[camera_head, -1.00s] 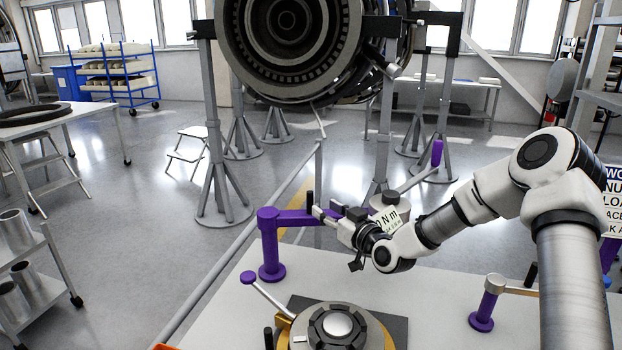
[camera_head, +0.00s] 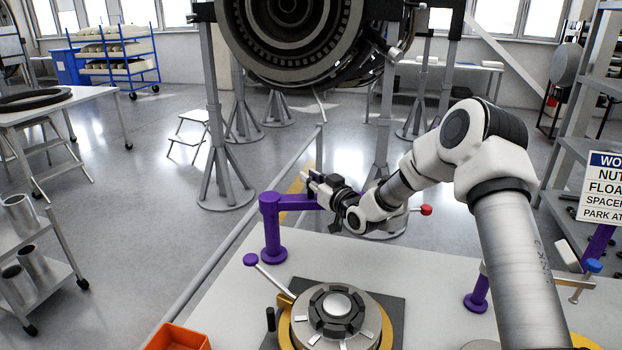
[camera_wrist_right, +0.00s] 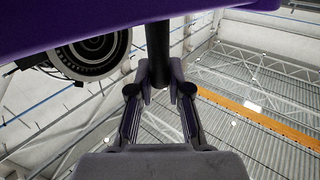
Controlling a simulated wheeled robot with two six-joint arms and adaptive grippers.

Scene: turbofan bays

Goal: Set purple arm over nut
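The purple arm (camera_head: 300,201) reaches right from the top of its purple post (camera_head: 272,230); its far end is hidden behind my right gripper. The dark notched nut (camera_head: 337,312) with a silver dome sits on the round gold-rimmed fixture, in front of the post and lower in the head view. My right gripper (camera_head: 311,181) is at the arm, above and behind the nut. In the right wrist view the purple arm (camera_wrist_right: 200,10) crosses the top, and a dark upright handle (camera_wrist_right: 158,45) stands between the gripper's fingers (camera_wrist_right: 160,87), which appear closed on it. My left gripper is out of view.
A silver lever with a purple knob (camera_head: 250,259) leans beside the fixture. An orange bin (camera_head: 178,338) is at the front left. A short purple post (camera_head: 477,295) stands at right, partly behind my arm. A red knob (camera_head: 426,210) is beyond my wrist. The engine (camera_head: 295,40) hangs behind.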

